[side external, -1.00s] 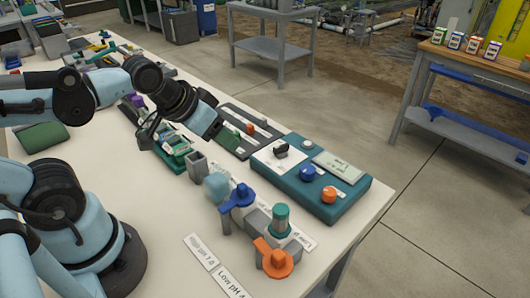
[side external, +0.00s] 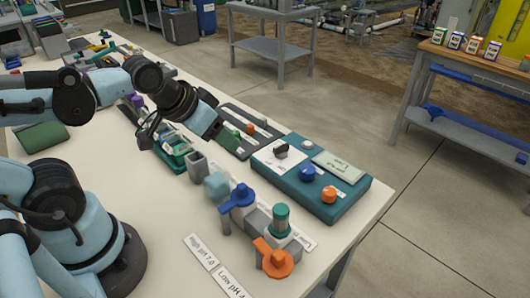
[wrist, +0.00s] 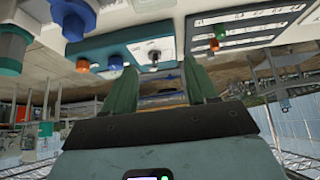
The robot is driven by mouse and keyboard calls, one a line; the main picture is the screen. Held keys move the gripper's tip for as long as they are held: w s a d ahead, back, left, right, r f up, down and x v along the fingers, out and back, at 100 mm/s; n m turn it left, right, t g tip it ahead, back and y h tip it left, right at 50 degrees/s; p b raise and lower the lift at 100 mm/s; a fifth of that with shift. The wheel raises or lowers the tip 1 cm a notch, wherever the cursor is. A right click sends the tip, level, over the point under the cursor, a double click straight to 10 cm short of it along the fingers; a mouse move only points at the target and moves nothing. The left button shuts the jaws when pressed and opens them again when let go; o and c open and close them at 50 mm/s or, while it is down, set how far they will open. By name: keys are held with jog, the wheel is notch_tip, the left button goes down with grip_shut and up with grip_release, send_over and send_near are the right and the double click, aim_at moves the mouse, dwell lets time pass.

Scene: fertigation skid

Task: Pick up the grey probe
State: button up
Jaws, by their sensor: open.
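My gripper (wrist: 160,84) is open and empty in the wrist view, with two green fingers apart. In the side view the end of my arm hangs over the bench, left of the teal control box, and its fingers are hard to make out. I cannot pick out a grey probe for certain in either view. A grey square upright holder (side external: 197,166) stands on the bench below and left of the teal box.
The teal control box (side external: 322,205) carries a dark lever, a blue knob (side external: 307,173) and an orange knob (side external: 329,194). Two white labels lie at the front, near open white bench (side external: 165,225).

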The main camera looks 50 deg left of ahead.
jog(key=m+g, duration=0.5)
jog(key=m, duration=2.8)
send_near(280, 210)
jog(key=f, duration=0.4)
jog(key=w+f, duration=0.1)
jog(key=f, duration=0.1)
jog(key=shift+a, duration=0.15)
jog(key=shift+w+f, duration=0.25)
jog(key=shift+f, duration=1.05)
jog(key=shift+w+f, duration=0.25)
jog(key=shift+f, duration=1.05)
jog(key=shift+c, duration=0.4)
